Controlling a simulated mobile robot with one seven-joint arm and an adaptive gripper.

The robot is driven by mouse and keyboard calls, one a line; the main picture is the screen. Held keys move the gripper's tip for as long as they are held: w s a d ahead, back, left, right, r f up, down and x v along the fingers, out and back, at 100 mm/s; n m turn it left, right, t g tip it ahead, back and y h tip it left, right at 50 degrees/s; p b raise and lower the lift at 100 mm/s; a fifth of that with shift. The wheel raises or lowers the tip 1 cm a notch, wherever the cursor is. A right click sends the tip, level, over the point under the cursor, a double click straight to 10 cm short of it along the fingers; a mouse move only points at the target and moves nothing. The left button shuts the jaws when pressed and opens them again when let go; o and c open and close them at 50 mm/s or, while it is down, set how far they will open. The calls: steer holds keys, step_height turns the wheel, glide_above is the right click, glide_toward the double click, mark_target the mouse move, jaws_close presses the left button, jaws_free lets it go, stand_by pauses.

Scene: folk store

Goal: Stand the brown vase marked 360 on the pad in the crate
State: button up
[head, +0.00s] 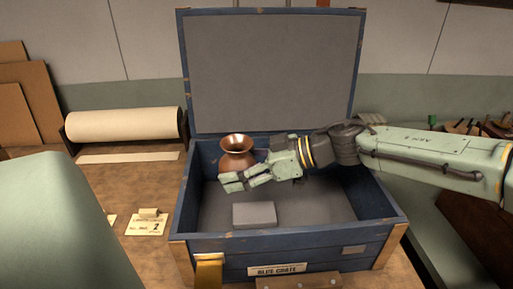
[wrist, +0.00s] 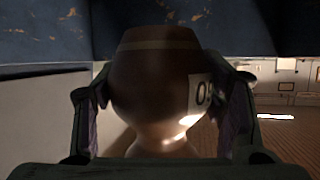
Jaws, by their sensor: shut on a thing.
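The brown vase (head: 237,160), glossy with a flared rim, is upright over the back left part of the open blue crate (head: 320,238). My gripper (head: 246,180) is shut on its body. In the wrist view the vase (wrist: 150,85) fills the space between the two fingers (wrist: 163,118). A pale label on it is partly hidden and shows a "0"; the full number cannot be read. The pad (head: 254,215), a light grey block, lies on the crate floor near the front, in front of the vase. The vase's base is hidden in the head view.
The crate's raised lid (head: 272,70) stands behind it. A paper roll (head: 123,124) lies at the back left. A small card marked 2 (head: 146,226) stands left of the crate. The right part of the crate floor looks clear beneath my arm.

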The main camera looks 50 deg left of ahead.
steer(key=shift+w+a+f, duration=0.1)
steer(key=shift+a+f, duration=0.05)
steer(key=shift+f, duration=0.2)
step_height(320, 180, down, 10)
steer(key=shift+r+p, duration=0.2)
steer(key=shift+p, duration=0.9)
steer(key=shift+f, duration=0.15)
steer(key=o, duration=1.5)
steer(key=shift+c, duration=0.2)
steer(key=shift+w, duration=0.1)
steer(key=b+v, duration=0.3)
steer(key=v, duration=0.9)
